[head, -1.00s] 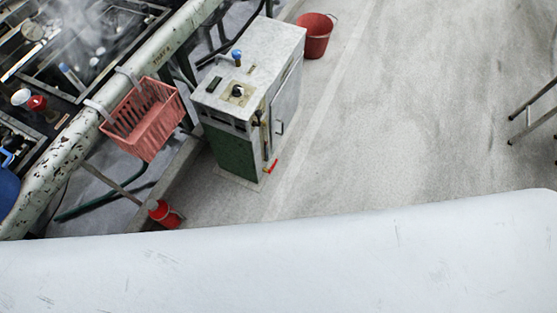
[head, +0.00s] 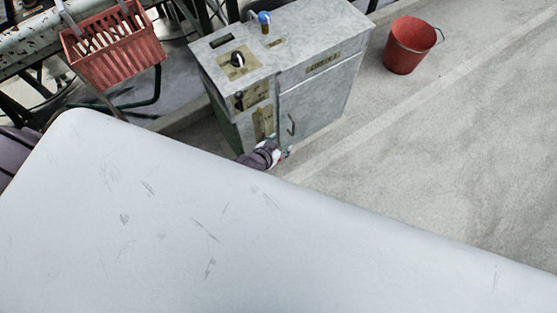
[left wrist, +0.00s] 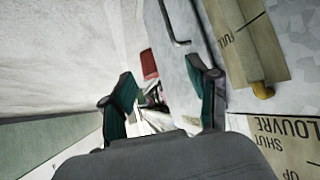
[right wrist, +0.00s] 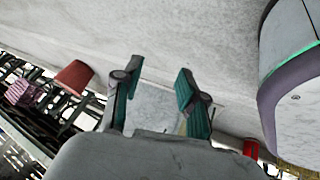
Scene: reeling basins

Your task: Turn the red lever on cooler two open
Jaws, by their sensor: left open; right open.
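The grey cooler cabinet (head: 318,88) stands on the floor, with a door, a handle and a label on its side; I cannot read the label surely. My left gripper (head: 280,154) is open, low at the cabinet's near corner. The red lever is mostly hidden there; only a speck of red shows by the fingers. In the left wrist view the open fingers (left wrist: 162,98) are beside the cabinet door (left wrist: 180,62), and I cannot make out the lever between them. My right gripper (right wrist: 157,92) is open and empty in the right wrist view.
A red bucket (head: 408,48) stands on the floor right of the cabinet. A red basket (head: 112,48) hangs on the rail at left. A black knob (head: 237,59) and a blue-topped valve (head: 264,20) are on the cabinet top. The floor at right is clear.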

